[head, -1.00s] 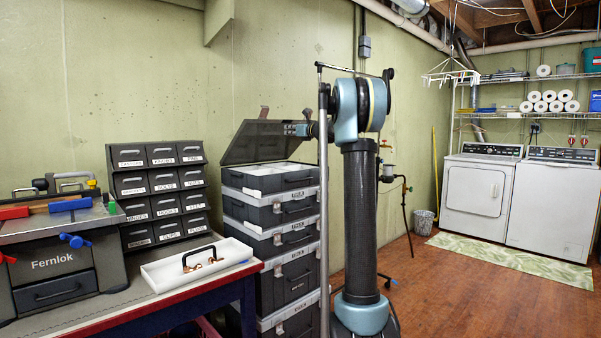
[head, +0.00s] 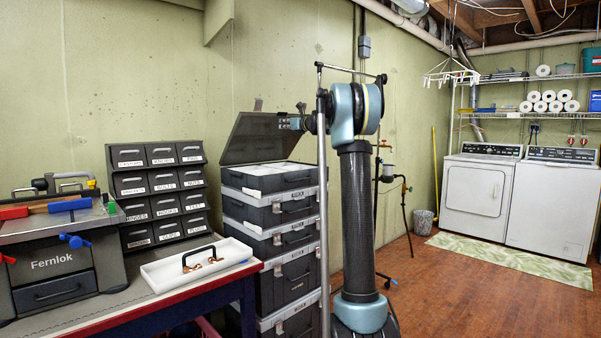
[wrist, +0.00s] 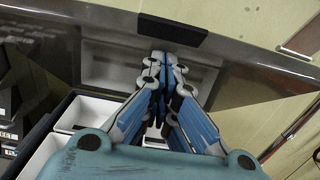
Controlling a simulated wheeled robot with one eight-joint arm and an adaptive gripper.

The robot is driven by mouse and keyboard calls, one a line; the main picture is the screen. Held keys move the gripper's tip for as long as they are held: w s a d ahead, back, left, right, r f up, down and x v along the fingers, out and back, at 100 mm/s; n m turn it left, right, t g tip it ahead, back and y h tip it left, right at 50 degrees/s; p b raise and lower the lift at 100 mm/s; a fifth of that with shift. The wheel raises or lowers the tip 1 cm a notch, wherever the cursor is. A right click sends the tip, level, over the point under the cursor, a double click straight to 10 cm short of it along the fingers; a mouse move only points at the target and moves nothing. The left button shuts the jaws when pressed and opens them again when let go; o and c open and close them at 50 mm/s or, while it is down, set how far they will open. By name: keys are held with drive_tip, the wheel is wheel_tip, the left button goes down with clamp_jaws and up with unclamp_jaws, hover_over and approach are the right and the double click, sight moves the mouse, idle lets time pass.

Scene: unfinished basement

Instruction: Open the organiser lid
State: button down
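The organiser (head: 270,212) is the dark grey top box of the stack, with white bins inside, in the middle of the head view. Its smoky see-through lid (head: 252,142) stands raised and tilted back toward the wall, hinge side at the back. My gripper (head: 284,122) is at the lid's upper right part; the fingertips are mostly hidden there. In the wrist view my gripper (wrist: 166,64) has its fingers together, up against the lid (wrist: 232,74), with no part clearly pinched between them. A black tab (wrist: 172,29) shows on the lid's edge. The white bins (wrist: 82,112) lie below left.
More dark cases (head: 285,280) are stacked under the organiser. Left, a workbench (head: 165,303) holds a white tray (head: 160,274), a labelled drawer cabinet (head: 162,192) and a Fernlok machine (head: 55,264). The green wall (head: 290,50) is close behind the lid. Floor is open to the right.

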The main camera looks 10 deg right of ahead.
drive_tip(key=x, duration=2.2)
drive_tip(key=shift+a, duration=0.2)
idle(2.0)
drive_tip(key=shift+w, duration=0.15)
drive_tip(key=shift+r+v, duration=0.35)
drive_tip(key=shift+v, duration=2.3)
drive_tip(key=shift+r+v, duration=0.3)
drive_tip(key=shift+v, duration=2.4)
drive_tip(key=shift+r+v, duration=0.35)
drive_tip(key=shift+v, duration=2.3)
